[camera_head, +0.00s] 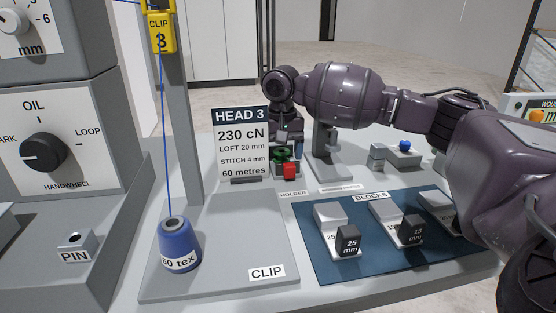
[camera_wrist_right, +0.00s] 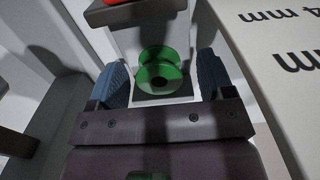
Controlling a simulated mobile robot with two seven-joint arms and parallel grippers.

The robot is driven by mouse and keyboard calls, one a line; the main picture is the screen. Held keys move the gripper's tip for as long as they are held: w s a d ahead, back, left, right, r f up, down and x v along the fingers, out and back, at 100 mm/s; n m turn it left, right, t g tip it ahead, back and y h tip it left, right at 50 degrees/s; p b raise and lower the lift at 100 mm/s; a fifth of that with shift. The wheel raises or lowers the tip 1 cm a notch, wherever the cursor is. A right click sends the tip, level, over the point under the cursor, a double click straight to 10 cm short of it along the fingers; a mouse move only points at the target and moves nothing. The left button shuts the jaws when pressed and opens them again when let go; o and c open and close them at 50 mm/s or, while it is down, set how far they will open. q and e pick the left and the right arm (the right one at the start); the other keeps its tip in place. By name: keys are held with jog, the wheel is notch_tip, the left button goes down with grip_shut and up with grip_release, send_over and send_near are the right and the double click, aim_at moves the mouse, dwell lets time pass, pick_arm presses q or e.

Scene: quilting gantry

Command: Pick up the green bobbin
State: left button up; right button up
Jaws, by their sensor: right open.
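The green bobbin (camera_head: 280,153) stands behind the red piece, by the right edge of the HEAD 3 card, partly hidden in the head view. In the right wrist view the bobbin (camera_wrist_right: 160,74) shows whole, with two round flanges, on a dark base. My right gripper (camera_head: 287,140) is at the bobbin in the head view, its fingers hard to make out. In the right wrist view the gripper (camera_wrist_right: 161,68) is open, with one blue finger pad on each side of the bobbin and gaps between. My left gripper is not in view.
The HEAD 3 card (camera_head: 240,144) stands close beside the gripper. A red piece (camera_head: 289,171) sits in front of the bobbin. A grey stand (camera_head: 328,158) is to the right. Blocks lie on a blue mat (camera_head: 378,262); a blue thread cone (camera_head: 178,245) stands front left.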

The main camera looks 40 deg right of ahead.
jog(key=shift+s+r, duration=0.1)
jog(key=shift+r, duration=0.15)
jog(key=c, duration=1)
